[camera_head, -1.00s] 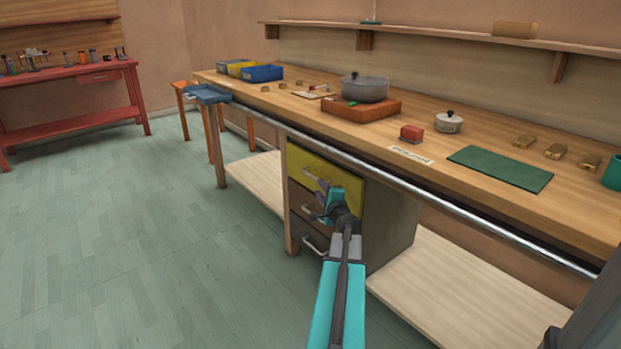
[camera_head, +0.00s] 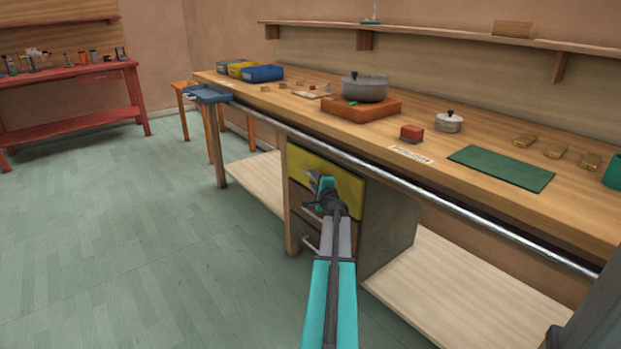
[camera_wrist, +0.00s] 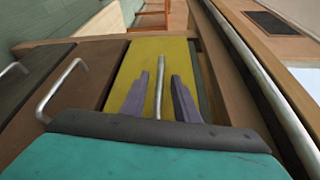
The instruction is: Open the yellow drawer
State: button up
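The yellow drawer (camera_head: 338,182) is the top drawer of the cabinet under the workbench, and its front looks flush with the cabinet. In the wrist view its yellow front (camera_wrist: 149,55) fills the middle. Its metal bar handle (camera_wrist: 158,78) lies between the two purple-grey fingers of my gripper (camera_wrist: 160,85). The fingers are apart, with a gap on each side of the handle. In the head view my gripper (camera_head: 314,182) is in front of the yellow drawer, and my arm hides part of the drawer and its handle.
A metal rail (camera_head: 400,186) runs along the workbench's front edge. A pot (camera_head: 364,88), a red block (camera_head: 411,133) and a green mat (camera_head: 500,168) are on the workbench. The floor left is clear.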

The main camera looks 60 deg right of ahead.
aim_at(312, 177)
jog(key=shift+x, duration=1.8)
grip_shut()
jog(key=shift+a, duration=0.15)
